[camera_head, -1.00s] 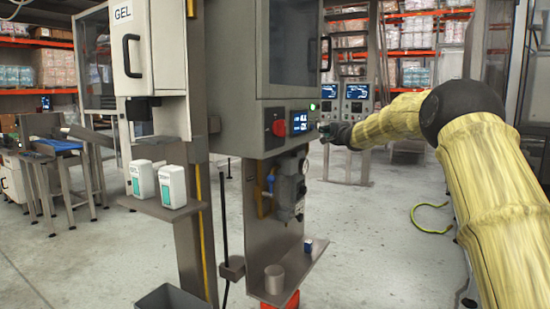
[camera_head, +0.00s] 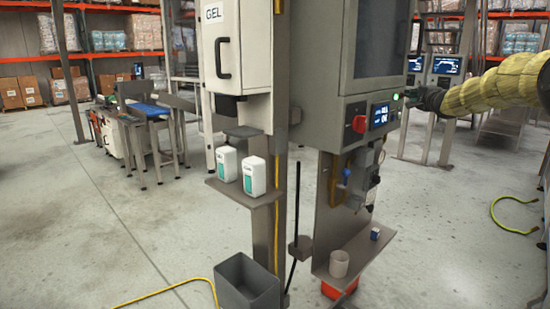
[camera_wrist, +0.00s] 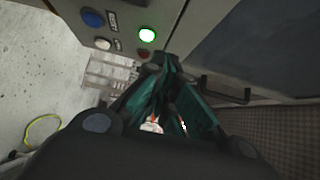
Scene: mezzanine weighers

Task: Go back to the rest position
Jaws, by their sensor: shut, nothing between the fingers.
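My gripper (camera_head: 412,97) is at the right in the head view, beside the front panel of the grey machine cabinet (camera_head: 352,85), close to the lit green button (camera_head: 395,97). My arm in its yellow cover reaches in from the right edge. In the wrist view my gripper's dark green fingers (camera_wrist: 160,115) are closed together and hold nothing. The green-lit button also shows there (camera_wrist: 147,35), beyond the fingertips, with a blue button (camera_wrist: 93,18) to its left. I cannot tell whether the fingers touch the panel.
Two white bottles (camera_head: 240,173) stand on a small shelf below the GEL cabinet (camera_head: 228,50). A cup (camera_head: 339,263) and a small blue item sit on a low ledge. A grey bin (camera_head: 246,284) is on the floor. A yellow hose (camera_head: 510,215) lies right. Floor at left is open.

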